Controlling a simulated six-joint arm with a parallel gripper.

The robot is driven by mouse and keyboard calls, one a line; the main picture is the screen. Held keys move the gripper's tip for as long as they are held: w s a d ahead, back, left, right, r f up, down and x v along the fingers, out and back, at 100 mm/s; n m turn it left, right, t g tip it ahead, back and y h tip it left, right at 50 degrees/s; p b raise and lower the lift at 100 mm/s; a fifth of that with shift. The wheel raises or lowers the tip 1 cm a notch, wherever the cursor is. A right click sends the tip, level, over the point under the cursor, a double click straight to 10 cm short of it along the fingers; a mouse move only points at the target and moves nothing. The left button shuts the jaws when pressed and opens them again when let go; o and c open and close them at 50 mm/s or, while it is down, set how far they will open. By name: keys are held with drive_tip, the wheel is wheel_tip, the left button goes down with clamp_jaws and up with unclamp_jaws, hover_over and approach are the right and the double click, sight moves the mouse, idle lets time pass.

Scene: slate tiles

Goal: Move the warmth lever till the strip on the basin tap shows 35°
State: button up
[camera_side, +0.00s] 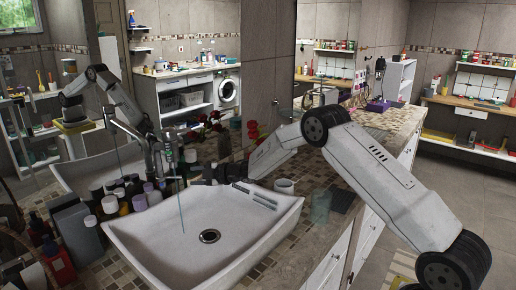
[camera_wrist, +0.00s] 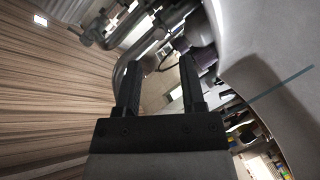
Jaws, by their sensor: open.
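The metal basin tap (camera_side: 168,152) stands at the back left edge of the white basin (camera_side: 140,235). A thin stream (camera_side: 182,212) falls from it toward the drain. In the wrist view grey metal pipes of the tap (camera_wrist: 122,38) lie beyond my fingertips. My gripper (camera_side: 190,172) is beside the tap, low over the basin's rear rim. In the wrist view my gripper (camera_wrist: 158,70) is open, and I see no lever held between its fingers. I cannot clearly pick out the warmth lever. The strip's reading is too small to read.
Several bottles (camera_side: 125,192) crowd the counter left of the tap. Red flowers (camera_side: 215,125) stand behind my gripper. A mirror behind repeats the scene. The basin's bowl is clear.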

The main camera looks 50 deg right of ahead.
sight(181, 177)
drive_tip(key=shift+w+a, duration=0.1)
drive_tip(key=shift+x, duration=3.7)
clamp_jaws()
